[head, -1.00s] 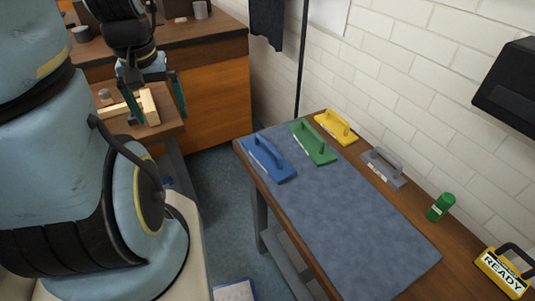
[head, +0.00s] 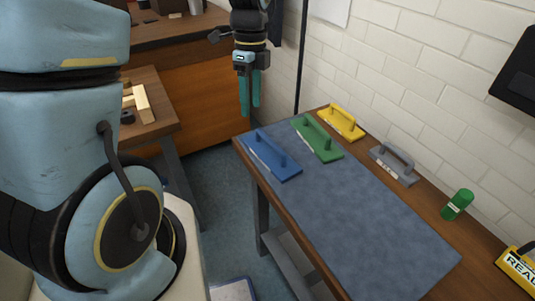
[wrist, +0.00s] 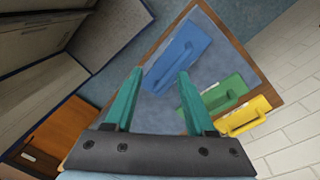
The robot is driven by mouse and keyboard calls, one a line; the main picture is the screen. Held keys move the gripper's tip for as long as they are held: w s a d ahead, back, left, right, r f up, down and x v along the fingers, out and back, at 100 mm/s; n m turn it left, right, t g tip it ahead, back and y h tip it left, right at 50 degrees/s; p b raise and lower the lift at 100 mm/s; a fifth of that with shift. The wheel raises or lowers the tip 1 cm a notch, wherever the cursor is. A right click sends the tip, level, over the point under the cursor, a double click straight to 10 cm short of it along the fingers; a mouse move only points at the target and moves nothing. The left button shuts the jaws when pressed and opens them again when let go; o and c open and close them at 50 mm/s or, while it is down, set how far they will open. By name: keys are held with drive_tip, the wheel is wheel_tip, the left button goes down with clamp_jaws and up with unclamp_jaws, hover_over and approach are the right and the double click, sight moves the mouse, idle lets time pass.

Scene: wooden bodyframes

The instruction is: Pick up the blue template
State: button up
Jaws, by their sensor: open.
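The blue template (head: 272,157) is a flat blue plate with a handle on top. It lies on the grey-blue mat (head: 340,215) at the far left end of the table. It also shows in the wrist view (wrist: 178,52), beyond and between my fingertips. My gripper (head: 250,106) hangs above and behind the table's far left corner, fingers pointing down, apart from the template. In the wrist view my gripper (wrist: 161,75) has its two teal fingers spread with nothing between them.
A green template (head: 318,141) lies just right of the blue one. A yellow template (head: 341,125) and a grey one (head: 393,168) sit along the wall side. The mat's front half is clear. A wooden workbench (head: 155,115) stands at left.

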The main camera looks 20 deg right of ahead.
sight(270, 139)
drive_tip(key=d+m, duration=0.1)
drive_tip(key=d+f+m, duration=0.1)
drive_tip(key=d+m, duration=0.1)
drive_tip(key=s+d+m, duration=0.1)
drive_tip(key=m, duration=0.1)
drive_tip(key=shift+d+f+y, duration=0.15)
drive_tip(key=shift+f+y, duration=0.15)
drive_tip(key=shift+f, duration=0.1)
drive_tip(key=shift+d+f, duration=0.1)
drive_tip(key=shift+f, duration=0.1)
drive_tip(key=shift+m, duration=0.3)
drive_tip(key=f, duration=0.5)
drive_tip(key=shift+s+a+p, duration=0.25)
drive_tip(key=shift+s+p, duration=0.1)
drive_tip(key=shift+s, duration=0.05)
drive_tip(key=shift+s+d+f+p, duration=0.15)
drive_tip(key=shift+f+p, duration=1)
drive_tip(key=shift+f, duration=1.5)
drive_tip(key=shift+c, duration=0.4)
clamp_jaws()
